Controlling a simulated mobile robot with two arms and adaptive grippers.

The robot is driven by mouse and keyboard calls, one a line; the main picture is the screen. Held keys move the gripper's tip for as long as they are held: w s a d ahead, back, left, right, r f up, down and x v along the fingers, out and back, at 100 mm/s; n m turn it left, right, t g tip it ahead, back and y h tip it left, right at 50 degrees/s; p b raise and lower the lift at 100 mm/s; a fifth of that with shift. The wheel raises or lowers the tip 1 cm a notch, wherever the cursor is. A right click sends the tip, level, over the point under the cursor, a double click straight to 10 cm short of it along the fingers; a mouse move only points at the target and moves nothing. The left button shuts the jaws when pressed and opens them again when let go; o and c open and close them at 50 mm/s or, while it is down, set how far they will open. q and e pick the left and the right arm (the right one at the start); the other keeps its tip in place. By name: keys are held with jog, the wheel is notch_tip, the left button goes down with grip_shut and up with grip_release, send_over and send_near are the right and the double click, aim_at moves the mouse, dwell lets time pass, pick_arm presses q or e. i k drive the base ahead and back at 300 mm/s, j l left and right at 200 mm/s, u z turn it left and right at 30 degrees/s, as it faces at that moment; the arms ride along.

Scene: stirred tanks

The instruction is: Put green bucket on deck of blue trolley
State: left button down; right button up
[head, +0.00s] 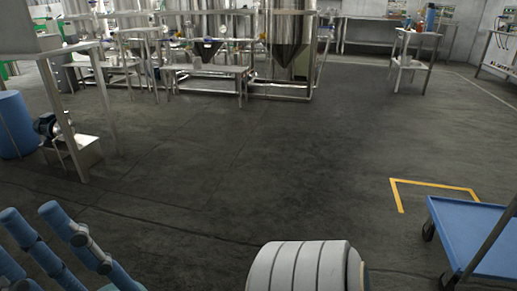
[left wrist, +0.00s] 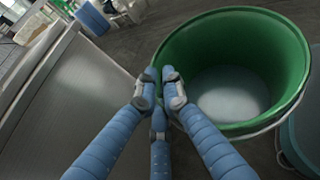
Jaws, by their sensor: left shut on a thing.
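The green bucket (left wrist: 245,30) fills the upper right of the left wrist view. I look into its open top and see a pale, whitish bottom. My left gripper (left wrist: 160,88) is shut on the bucket's near left rim, with its blue, grey-tipped fingers close together there. The bucket does not show in the head view. The blue trolley (head: 478,235) stands at the lower right of the head view, partly cut off by the frame. The visible part of its flat blue deck is empty. My right gripper is in neither view.
A yellow floor marking (head: 435,185) lies just beyond the trolley. Dark open floor fills the middle. A blue drum (head: 14,125) and a metal table stand at left, steel tanks (head: 290,35) at the back. In the wrist view, a grey metal surface (left wrist: 70,95) lies left of the bucket.

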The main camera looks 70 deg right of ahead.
aim_at(499, 244)
jog(key=z, duration=1.5)
jog(key=l+z, duration=0.2)
jog(key=z, duration=0.25)
jog(key=i+l+z, duration=0.1)
jog(key=z, duration=0.35)
jog(key=l+z, duration=0.2)
jog(key=z, duration=0.25)
jog(key=i+l+z, duration=0.1)
jog(key=z, duration=0.35)
jog(key=i+l+z, duration=0.25)
jog(key=i+z, duration=0.55)
jog(key=i, duration=0.6)
